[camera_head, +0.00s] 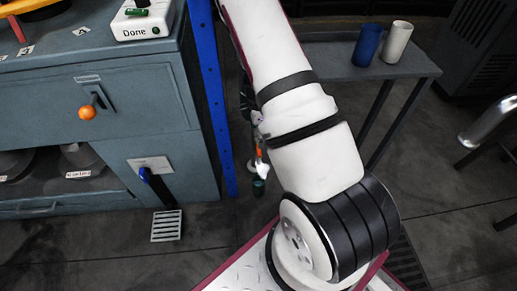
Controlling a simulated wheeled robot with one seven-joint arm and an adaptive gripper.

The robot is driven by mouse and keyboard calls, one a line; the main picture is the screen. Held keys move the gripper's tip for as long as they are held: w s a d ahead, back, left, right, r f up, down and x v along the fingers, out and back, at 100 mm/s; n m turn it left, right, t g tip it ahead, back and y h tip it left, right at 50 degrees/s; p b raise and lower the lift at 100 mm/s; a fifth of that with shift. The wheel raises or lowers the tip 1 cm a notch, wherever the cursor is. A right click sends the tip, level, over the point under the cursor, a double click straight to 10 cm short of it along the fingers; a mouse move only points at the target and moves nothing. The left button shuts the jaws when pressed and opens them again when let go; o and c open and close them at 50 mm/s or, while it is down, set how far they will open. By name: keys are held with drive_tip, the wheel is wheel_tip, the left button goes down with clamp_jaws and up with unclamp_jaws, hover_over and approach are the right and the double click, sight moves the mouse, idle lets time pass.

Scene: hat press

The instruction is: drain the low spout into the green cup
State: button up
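A dark green piece, likely the green cup (259,187), shows just left of my arm, beside a small white and orange part. Most of it is hidden or too small to make out. My gripper seems to be near it, largely hidden behind my white arm, so its fingers cannot be made out.
A blue upright post (212,95) stands between the cabinet (130,110) and my arm. A side table (340,62) at the upper right holds a blue cup (367,45) and a white cup (397,42). An orange knob (86,113) juts from the cabinet. The floor before the grate is clear.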

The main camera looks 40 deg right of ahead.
wheel_tip(320, 180, down, 8)
drive_tip(key=b, duration=0.3)
drive_tip(key=shift+r, duration=0.15)
drive_tip(key=c, duration=1.7)
drive_tip(key=shift+w, duration=0.1)
